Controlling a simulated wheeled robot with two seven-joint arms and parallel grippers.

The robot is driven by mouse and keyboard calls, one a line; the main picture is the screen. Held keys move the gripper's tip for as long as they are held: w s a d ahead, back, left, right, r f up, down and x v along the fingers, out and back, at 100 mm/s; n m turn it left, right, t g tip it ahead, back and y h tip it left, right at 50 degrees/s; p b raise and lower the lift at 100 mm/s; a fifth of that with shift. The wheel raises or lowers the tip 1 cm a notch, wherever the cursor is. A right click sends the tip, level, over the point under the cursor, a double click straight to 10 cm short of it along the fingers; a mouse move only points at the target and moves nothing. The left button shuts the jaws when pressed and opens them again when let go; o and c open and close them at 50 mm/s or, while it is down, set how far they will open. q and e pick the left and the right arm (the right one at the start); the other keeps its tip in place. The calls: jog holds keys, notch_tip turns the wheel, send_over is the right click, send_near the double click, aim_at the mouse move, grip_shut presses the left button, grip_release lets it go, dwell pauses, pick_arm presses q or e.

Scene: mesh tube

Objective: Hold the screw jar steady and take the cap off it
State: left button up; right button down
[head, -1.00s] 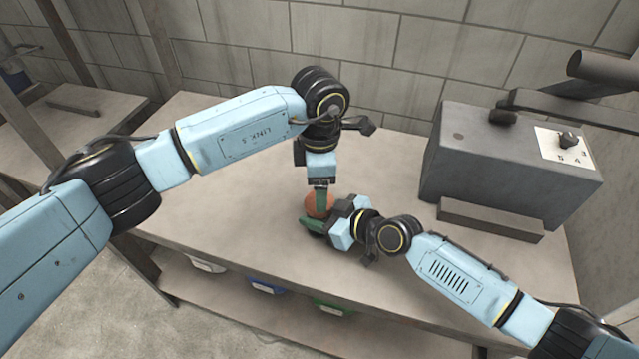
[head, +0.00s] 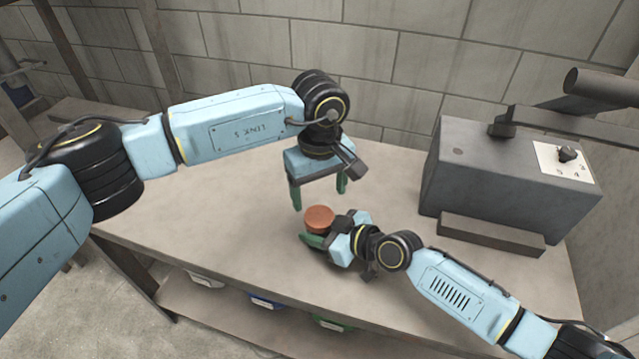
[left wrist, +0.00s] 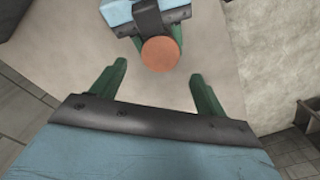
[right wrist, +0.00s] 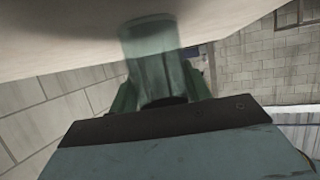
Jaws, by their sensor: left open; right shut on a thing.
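The screw jar (right wrist: 152,55) is a see-through greenish cylinder between the fingers of my right gripper (right wrist: 160,88) in the right wrist view. In the head view the right gripper (head: 322,238) is low over the bench, shut on the jar, which is mostly hidden there. The round orange cap (head: 319,217) sits on top of the jar; it also shows from above in the left wrist view (left wrist: 160,54). I cannot tell how tightly it is seated. My left gripper (head: 319,197) is open and empty, above and behind the cap, with fingers spread wide.
The workbench (head: 230,210) is clear to the left and behind the grippers. A grey machine box (head: 500,175) with a dial and lever stands at the right. A block wall (head: 370,55) closes the back. Several bins (head: 266,302) sit under the bench.

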aim_at(320, 216)
pick_arm(q)
notch_tip(320, 216, down, 7)
jog(key=shift+r, duration=0.15)
jog(key=c, duration=1)
jog(key=n, duration=0.6)
jog(key=shift+n, duration=0.4)
jog(key=n, duration=0.6)
jog(key=shift+r+n, duration=0.1)
jog(key=shift+n, duration=0.3)
jog(key=o, duration=1.1)
jog(key=shift+c, duration=0.2)
